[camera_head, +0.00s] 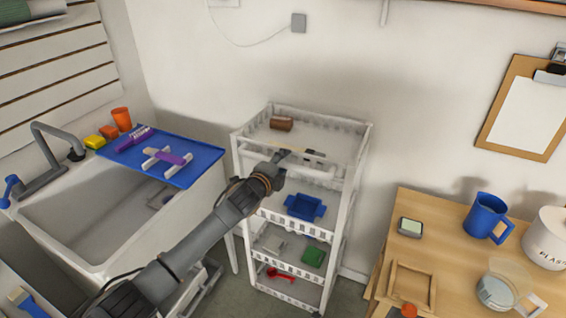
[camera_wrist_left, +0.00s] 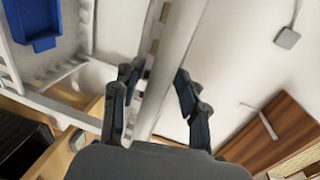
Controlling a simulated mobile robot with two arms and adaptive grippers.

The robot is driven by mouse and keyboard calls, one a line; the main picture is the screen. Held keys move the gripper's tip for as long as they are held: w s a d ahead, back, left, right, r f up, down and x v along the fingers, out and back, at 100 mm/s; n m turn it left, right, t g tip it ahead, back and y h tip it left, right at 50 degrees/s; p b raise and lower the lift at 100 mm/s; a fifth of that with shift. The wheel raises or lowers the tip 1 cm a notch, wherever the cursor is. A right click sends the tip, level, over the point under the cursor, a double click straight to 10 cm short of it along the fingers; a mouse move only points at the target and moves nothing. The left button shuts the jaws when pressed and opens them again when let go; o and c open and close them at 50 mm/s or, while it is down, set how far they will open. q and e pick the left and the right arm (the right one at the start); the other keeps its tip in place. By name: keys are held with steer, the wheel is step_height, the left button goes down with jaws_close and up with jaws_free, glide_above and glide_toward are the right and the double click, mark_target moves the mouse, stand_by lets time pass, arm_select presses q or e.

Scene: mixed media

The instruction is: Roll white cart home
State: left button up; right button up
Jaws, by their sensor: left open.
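The white cart (camera_head: 343,190) is a tall, slatted, several-tier unit against the wall, between the sink and the wooden table. My left gripper (camera_head: 292,158) is at the cart's upper front, by its top front rail (camera_head: 318,174). In the left wrist view, the open left gripper (camera_wrist_left: 157,76) has its fingers on either side of a white bar (camera_wrist_left: 175,45) that appears to be part of the cart. Whether the fingers touch the bar I cannot tell. My left arm hides part of the cart's front left side. My right gripper is not in view.
The sink (camera_head: 62,205) with a blue tray (camera_head: 202,153) stands left. The wooden table (camera_head: 437,262) stands close on the right.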

arm_select(q)
steer(key=v, duration=1.2)
stand_by(0.3)
steer(key=s+a+f+n+g+y, duration=0.1)
steer(key=a+f+n, duration=0.2)
steer(key=f, duration=0.7)
steer(key=s+a+f+n+g+y, duration=0.1)
steer(key=a+f+n+g+y, duration=0.15)
steer(key=f, duration=0.75)
steer(key=s+a+f+n+g+y, duration=0.1)
steer(key=s+a+f+n+g, duration=0.15)
steer(key=s+f, duration=0.65)
steer(key=s+a+f+n+g, duration=0.1)
steer(key=s+a+f+n, duration=0.35)
steer(key=f, duration=0.85)
steer(key=s+f+n+g, duration=0.2)
steer(key=s+f, duration=0.4)
steer(key=s, duration=0.8)
steer(key=s+f+n+g, duration=0.2)
steer(key=s+f, duration=0.4)
steer(key=s, duration=0.7)
steer(key=s+f+n+g, duration=0.2)
steer(key=s+f, duration=0.4)
steer(key=s, duration=0.8)
steer(key=shift+s+a+n+g+y, duration=0.3)
steer(key=shift+a+n+g+y, duration=0.15)
steer(key=shift+n, duration=0.1)
